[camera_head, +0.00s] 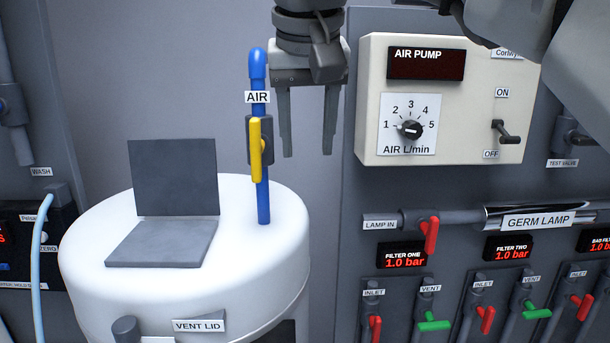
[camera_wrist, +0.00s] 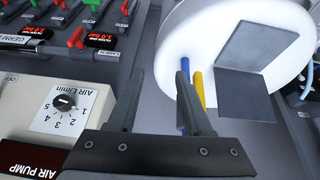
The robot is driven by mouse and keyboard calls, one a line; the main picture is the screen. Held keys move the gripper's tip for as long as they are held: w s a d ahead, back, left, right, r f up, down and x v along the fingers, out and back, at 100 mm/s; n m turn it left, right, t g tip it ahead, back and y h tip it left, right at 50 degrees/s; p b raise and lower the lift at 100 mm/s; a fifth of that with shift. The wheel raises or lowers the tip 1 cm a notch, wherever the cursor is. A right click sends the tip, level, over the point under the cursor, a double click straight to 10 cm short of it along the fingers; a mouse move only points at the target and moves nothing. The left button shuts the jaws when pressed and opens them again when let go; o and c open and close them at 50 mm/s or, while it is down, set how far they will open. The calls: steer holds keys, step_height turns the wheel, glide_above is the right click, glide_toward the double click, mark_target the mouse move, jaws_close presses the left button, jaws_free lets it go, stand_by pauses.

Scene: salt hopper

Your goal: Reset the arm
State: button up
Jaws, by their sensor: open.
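My gripper (camera_head: 307,150) is open and empty, pointing down in the head view. It hangs in front of the grey wall, just right of the blue AIR pipe (camera_head: 263,205) and left of the air pump box (camera_head: 375,60). The AIR pipe carries a yellow valve handle (camera_head: 255,150) that stands upright, in line with the pipe. In the wrist view both fingers of my gripper (camera_wrist: 155,85) show spread apart. The yellow handle (camera_wrist: 198,90) and blue pipe (camera_wrist: 184,128) lie close behind one finger there; I cannot tell the gap.
A white hopper (camera_head: 100,285) with an open grey lid (camera_head: 175,178) stands below left. On the right, the air pump box has a dial (camera_head: 410,130) and a switch lever (camera_head: 506,132). Below it are a lamp pipe (camera_head: 462,217) and several red and green valve handles.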

steer(key=s+d+f+b, duration=0.1)
steer(key=s+d+f, duration=0.3)
steer(key=f, duration=0.6)
steer(key=s+d+f+b, duration=0.2)
steer(key=s+d+f, duration=0.3)
steer(key=f, duration=0.5)
steer(key=s+d+f+m+b, duration=0.1)
steer(key=s+d+f, duration=0.4)
steer(key=f, duration=0.6)
steer(key=shift+t+b, duration=0.3)
